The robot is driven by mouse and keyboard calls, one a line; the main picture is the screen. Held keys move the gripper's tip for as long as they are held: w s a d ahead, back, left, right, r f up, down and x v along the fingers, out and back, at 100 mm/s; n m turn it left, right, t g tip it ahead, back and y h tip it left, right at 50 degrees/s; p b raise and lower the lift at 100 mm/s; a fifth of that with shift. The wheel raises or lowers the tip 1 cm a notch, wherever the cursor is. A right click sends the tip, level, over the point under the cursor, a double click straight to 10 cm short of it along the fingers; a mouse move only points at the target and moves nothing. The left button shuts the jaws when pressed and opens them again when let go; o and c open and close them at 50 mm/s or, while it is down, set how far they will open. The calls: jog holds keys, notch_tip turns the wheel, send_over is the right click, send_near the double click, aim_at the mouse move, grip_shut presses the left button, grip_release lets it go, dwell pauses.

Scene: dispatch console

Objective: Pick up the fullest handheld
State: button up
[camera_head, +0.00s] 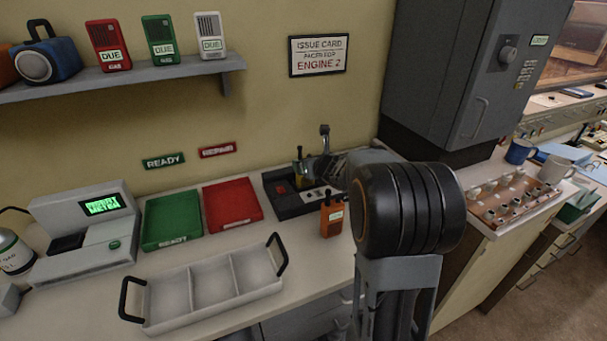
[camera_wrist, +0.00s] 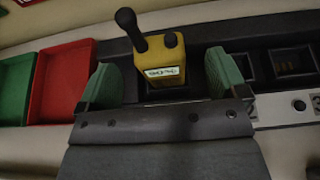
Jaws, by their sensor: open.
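A yellow handheld (camera_wrist: 165,66) with a black antenna stands in the black charging dock (camera_head: 290,203). Its white label seems to read 90%, though it is blurred. My gripper (camera_wrist: 160,78) is open, with one green-padded finger on each side of the yellow handheld; I cannot tell if either touches it. Other dock slots in the wrist view look empty.
A green tray (camera_head: 171,241) and a red tray (camera_head: 232,222) lie left of the dock. A grey three-part carrier (camera_head: 169,322) with black handles is in front. A display unit (camera_head: 92,262) stands at left.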

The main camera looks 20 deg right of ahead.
jog(key=shift+p+x, duration=0.35)
jog(key=shift+x, duration=2.05)
jog(key=shift+a, duration=0.1)
jog(key=c, duration=1.2)
